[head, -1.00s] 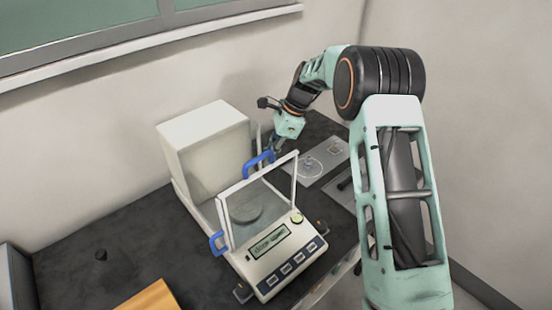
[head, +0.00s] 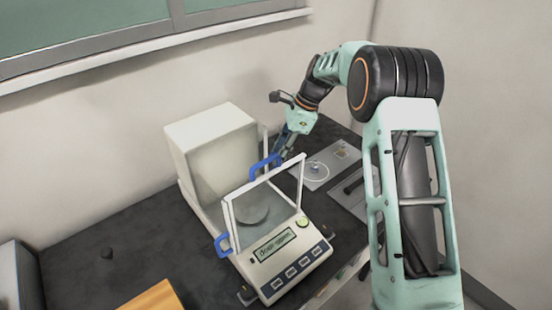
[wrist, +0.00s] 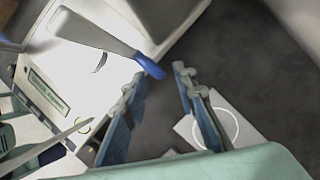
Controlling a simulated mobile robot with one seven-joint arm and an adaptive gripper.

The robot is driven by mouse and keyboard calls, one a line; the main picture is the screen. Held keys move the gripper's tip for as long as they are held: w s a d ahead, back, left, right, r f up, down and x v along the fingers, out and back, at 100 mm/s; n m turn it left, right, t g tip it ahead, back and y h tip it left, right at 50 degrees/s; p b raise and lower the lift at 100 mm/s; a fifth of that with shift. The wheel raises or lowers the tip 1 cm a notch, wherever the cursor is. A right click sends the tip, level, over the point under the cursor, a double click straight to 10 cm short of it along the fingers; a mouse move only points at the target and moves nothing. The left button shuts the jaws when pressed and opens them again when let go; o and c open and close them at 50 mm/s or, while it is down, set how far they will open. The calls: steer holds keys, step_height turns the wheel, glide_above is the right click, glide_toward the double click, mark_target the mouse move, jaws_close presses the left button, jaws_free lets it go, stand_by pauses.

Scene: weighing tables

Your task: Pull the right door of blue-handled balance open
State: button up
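The blue-handled balance (head: 280,262) stands on the dark table, its display and buttons facing front. Its right blue handle (head: 264,167) is at the upper right of the glass front frame, its left blue handle (head: 223,244) at the lower left. My gripper (head: 281,158) is open and empty, pointing down just right of the right handle. In the wrist view my two fingers (wrist: 159,76) are apart, and the end of a blue handle (wrist: 150,67) shows at the fingertips, nearer the left finger. Contact and depth cannot be told. How far the right door stands open is unclear.
A white box-shaped housing (head: 205,128) rises at the balance's back. A grey plate with a round ring (head: 312,170) lies to the right of my gripper. An orange-brown board (head: 152,298) is at the front left. The table's left part is largely clear.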

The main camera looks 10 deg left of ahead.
steer(key=v, duration=0.9)
steer(key=shift+d+r, duration=0.1)
steer(key=shift+r, duration=0.05)
